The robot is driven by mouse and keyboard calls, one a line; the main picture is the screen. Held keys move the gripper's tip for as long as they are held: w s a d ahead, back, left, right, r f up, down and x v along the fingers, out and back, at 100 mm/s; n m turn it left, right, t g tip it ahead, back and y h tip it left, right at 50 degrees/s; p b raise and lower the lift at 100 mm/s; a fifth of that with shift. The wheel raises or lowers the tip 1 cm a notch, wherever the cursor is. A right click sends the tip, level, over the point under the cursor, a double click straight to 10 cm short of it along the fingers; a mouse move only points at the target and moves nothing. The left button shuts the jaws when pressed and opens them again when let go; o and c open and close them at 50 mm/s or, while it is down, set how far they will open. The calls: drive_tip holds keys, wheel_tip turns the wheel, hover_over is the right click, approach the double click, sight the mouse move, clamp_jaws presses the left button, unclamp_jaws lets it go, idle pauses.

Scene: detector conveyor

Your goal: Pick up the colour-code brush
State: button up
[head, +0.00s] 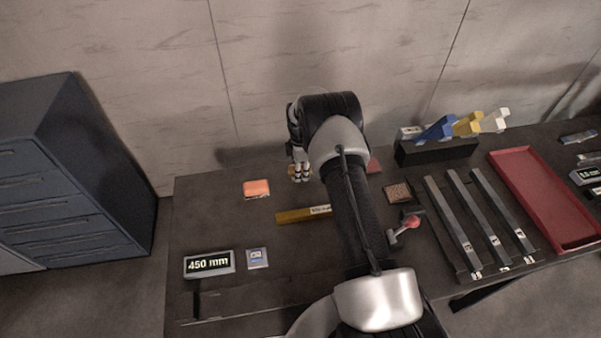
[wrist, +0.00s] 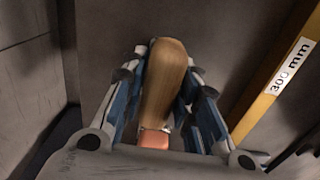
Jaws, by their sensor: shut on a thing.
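The brush, a light brown, rounded wooden piece (wrist: 166,80), sits between the two fingers of my gripper (wrist: 167,92) in the wrist view. My gripper is shut on it, with a finger against each side. In the head view my gripper (head: 300,174) is over the back left part of the table, and only a small brown bit of the brush shows beside the fingers. An orange patch (wrist: 153,139) shows at the lower end of the wood in the wrist view. I cannot tell whether it belongs to the brush.
An orange block (head: 257,188) lies left of my gripper. A yellow bar (head: 295,215), labelled 300 mm (wrist: 290,67), lies in front. A 450 mm display (head: 209,263) stands front left. Dark bars (head: 482,220) and a red tray (head: 540,200) are right. The wall is close behind.

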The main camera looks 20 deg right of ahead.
drive_tip(key=shift+c, duration=0.5)
drive_tip(key=shift+r, duration=0.1)
drive_tip(key=shift+r+p, duration=0.45)
drive_tip(key=shift+p, duration=0.25)
wheel_tip(320, 180, up, 19)
drive_tip(key=p, duration=0.2)
drive_tip(key=shift+r, duration=0.2)
drive_tip(key=o, duration=0.6)
drive_tip(key=c, duration=0.4)
